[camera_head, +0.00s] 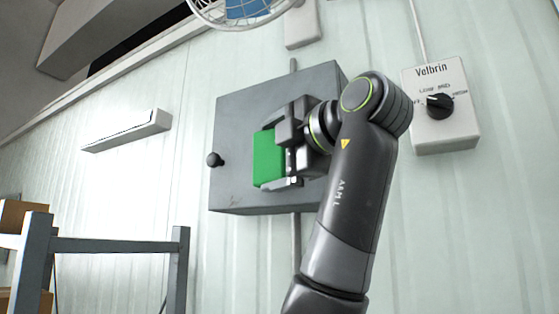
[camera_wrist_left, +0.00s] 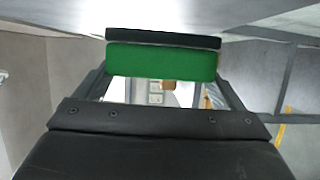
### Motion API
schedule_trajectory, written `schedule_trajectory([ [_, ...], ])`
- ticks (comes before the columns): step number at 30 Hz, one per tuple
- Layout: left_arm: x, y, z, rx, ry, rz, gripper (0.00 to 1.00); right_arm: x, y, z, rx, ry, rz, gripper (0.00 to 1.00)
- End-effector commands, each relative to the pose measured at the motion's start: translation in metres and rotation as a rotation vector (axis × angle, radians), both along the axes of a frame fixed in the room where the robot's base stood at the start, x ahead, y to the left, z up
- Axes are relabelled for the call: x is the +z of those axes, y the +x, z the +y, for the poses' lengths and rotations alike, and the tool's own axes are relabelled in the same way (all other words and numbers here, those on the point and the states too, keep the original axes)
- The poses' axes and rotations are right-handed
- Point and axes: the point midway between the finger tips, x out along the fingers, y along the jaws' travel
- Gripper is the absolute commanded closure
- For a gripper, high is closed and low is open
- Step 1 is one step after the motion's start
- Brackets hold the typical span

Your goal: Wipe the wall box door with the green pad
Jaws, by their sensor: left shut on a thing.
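The grey wall box (camera_head: 240,120) hangs on the pale corrugated wall, its door facing me with a black knob (camera_head: 214,159) on the left. My left gripper (camera_head: 282,160) is in front of the door, shut on the green pad (camera_head: 267,158). In the left wrist view the green pad (camera_wrist_left: 160,62) sits between the fingers, with a black strip (camera_wrist_left: 163,38) along its far side. A pale grey surface lies just beyond that strip; I cannot tell whether the pad touches the door. The arm and gripper hide the right part of the door. My right gripper is not in view.
A white control box with a black dial (camera_head: 439,106) is on the wall to the right. A fan (camera_head: 240,12) is above, and a pale bar fixture (camera_head: 126,131) is on the left. A grey rack (camera_head: 112,246) with cardboard boxes (camera_head: 14,215) stands at lower left.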

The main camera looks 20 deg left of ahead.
Motion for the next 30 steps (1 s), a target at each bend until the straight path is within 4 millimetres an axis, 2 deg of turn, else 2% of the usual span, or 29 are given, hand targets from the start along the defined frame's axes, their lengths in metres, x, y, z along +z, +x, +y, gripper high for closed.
schedule_trajectory([
  [3,-0.002,-0.013,0.001,0.000,0.000,-0.004,0.31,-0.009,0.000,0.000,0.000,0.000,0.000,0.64],
  [18,-0.001,-0.062,0.005,0.001,0.000,-0.003,0.31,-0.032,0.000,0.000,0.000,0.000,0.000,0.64],
  [30,0.001,-0.069,0.006,0.001,0.000,-0.001,0.31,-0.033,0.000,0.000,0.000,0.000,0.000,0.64],
])
